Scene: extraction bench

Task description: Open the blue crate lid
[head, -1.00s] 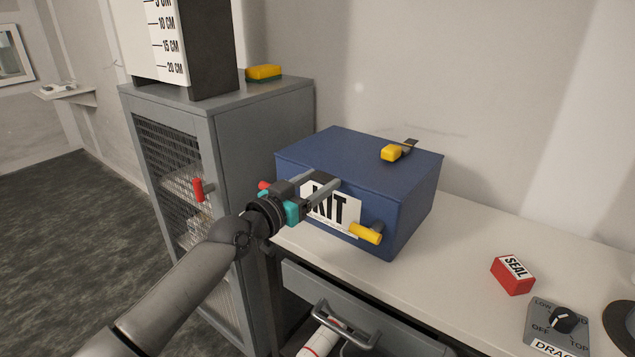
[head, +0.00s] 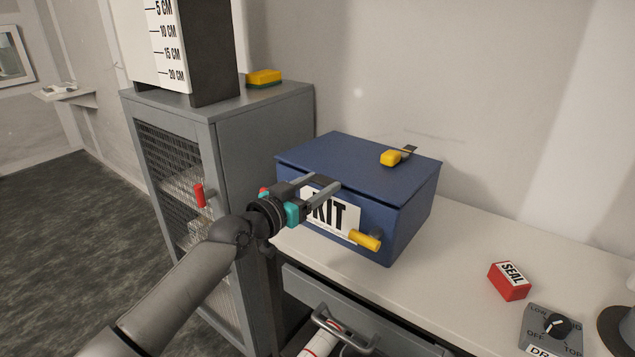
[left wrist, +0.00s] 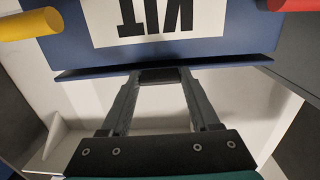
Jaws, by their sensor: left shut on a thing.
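The blue crate (head: 397,237) stands on the white bench, with a "KIT" label on its front. Its blue lid (head: 340,158) looks slightly raised at the front edge, with a narrow gap below. My left gripper (head: 328,186) reaches in from the left at the front edge, above the label. In the left wrist view my left gripper (left wrist: 160,85) is shut on a small dark tab (left wrist: 160,76) at the lid's edge. The tab is mostly hidden by the fingers in the head view. My right gripper is not in view.
A yellow handle (head: 364,240) sticks out from the crate's front, and a yellow-ended part (head: 391,158) lies on the lid. A grey cabinet (head: 265,135) stands close at left. A red SEAL block (head: 509,281) and a dial box (head: 550,332) are at right.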

